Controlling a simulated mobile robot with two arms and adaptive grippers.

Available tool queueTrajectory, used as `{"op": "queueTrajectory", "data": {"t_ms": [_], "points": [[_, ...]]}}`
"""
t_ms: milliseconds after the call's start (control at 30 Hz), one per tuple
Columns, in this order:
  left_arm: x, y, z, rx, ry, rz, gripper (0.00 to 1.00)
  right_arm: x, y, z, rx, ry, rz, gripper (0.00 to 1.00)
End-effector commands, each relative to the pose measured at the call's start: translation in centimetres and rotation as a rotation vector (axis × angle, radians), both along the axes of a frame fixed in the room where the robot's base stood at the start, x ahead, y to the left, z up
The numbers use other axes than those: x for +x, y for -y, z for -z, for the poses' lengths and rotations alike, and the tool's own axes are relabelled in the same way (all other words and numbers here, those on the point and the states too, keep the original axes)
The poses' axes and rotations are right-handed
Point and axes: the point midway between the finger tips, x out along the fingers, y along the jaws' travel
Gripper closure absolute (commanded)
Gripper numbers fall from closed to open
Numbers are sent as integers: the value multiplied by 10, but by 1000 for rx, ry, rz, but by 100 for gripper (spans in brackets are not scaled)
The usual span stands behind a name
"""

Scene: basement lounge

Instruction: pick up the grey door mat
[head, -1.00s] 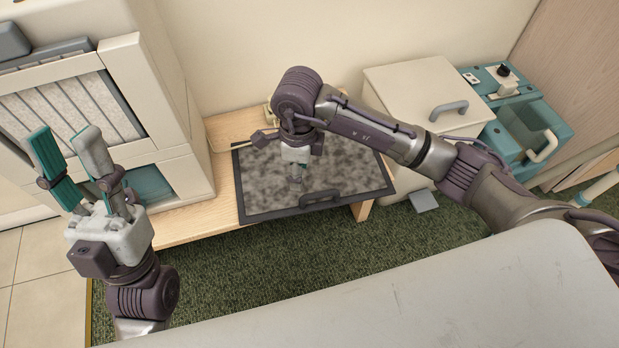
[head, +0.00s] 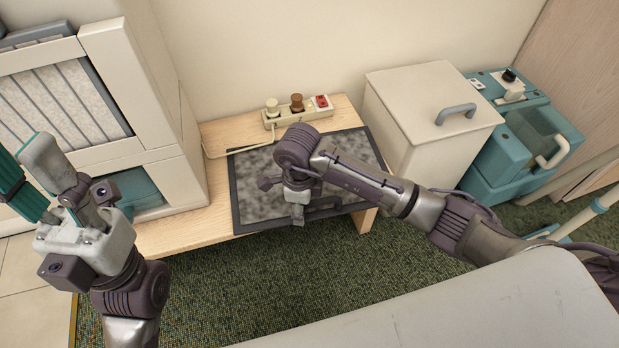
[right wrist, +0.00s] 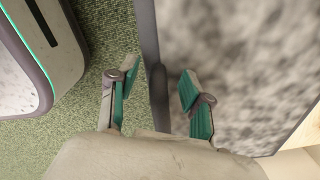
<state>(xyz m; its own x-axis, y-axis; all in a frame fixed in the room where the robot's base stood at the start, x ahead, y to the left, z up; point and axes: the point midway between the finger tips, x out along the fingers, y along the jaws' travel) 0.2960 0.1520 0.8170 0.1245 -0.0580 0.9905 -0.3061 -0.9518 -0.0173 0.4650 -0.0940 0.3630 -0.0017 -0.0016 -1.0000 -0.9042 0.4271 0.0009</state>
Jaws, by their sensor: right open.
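The grey door mat (head: 245,178) is a mottled grey panel with a dark border. My right gripper (head: 298,218) is over the mat's front edge, and my right arm hides part of the mat. Contact cannot be told. My left gripper (head: 28,165) is open and empty at the left, away from the mat.
A power strip (head: 285,115) with plugs lies on the bench behind the mat, its cord running left. A cream cabinet (head: 165,110) stands at left. A cream lidded bin (head: 400,110) and a teal machine (head: 510,165) stand at right. Green carpet (head: 240,285) is in front.

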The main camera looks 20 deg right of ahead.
Motion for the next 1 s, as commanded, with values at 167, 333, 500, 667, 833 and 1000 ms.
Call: {"op": "queueTrajectory", "data": {"t_ms": [167,333,500,667,833,1000], "points": [[1,0,-2,1,6,0,60,1,0,4,2,1,0,50],[1,0,-1,2,5,-1,60,0,0,3,2,1,0,60],[1,0,-1,2,5,0,60,0,0,3,2,1,0,89],[0,0,-1,1,4,0,60,0,0,3,2,1,0,100],[0,0,-1,0,5,0,60,0,0,3,1,2,0,100],[0,0,-2,0,5,0,60,2,0,2,2,5,0,100]]}}
